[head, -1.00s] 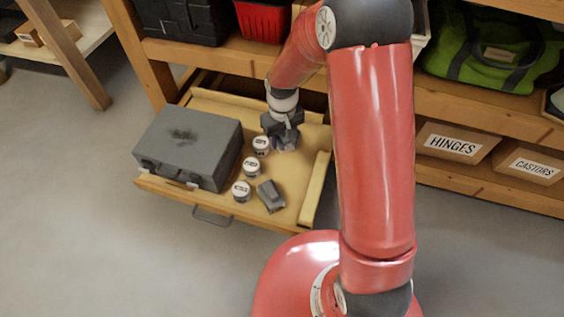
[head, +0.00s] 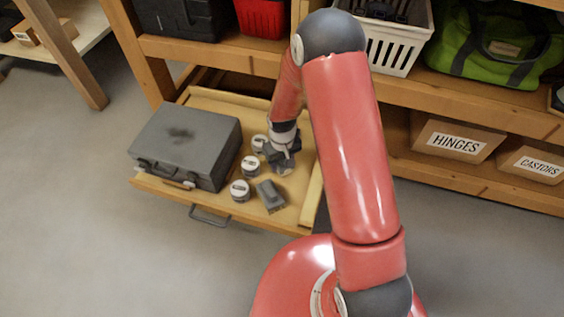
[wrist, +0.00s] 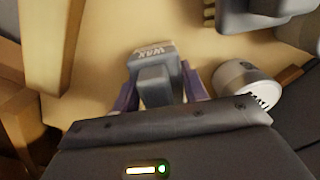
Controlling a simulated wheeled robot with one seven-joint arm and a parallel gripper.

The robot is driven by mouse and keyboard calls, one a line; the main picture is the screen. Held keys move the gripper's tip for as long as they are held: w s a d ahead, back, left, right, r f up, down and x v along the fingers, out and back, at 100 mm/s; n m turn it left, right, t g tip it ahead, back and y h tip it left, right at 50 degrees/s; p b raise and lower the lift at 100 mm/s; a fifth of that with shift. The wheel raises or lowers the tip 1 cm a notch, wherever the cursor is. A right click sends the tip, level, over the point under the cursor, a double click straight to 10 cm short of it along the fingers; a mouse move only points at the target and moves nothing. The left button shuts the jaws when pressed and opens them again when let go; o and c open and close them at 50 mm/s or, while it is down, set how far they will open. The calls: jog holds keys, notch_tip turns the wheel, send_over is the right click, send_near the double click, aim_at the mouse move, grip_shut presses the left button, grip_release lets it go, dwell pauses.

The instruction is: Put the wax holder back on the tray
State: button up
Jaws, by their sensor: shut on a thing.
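The wax holder (wrist: 153,72) is a blue-grey block with a WAX label, seen in the wrist view between my two purple fingers. My gripper (wrist: 160,92) is shut on it. In the head view my gripper (head: 284,168) is low over the right part of the pulled-out wooden tray (head: 302,205), and the holder is mostly hidden beneath it. I cannot tell whether the holder touches the tray surface.
White-lidded jars (head: 250,165) stand left of my gripper; one is close beside it in the wrist view (wrist: 240,85). A dark grey block (head: 270,195) lies in front. A grey case (head: 187,147) fills the tray's left side. A shelf stands behind.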

jog(key=shift+f, duration=0.15)
jog(key=o, duration=0.9)
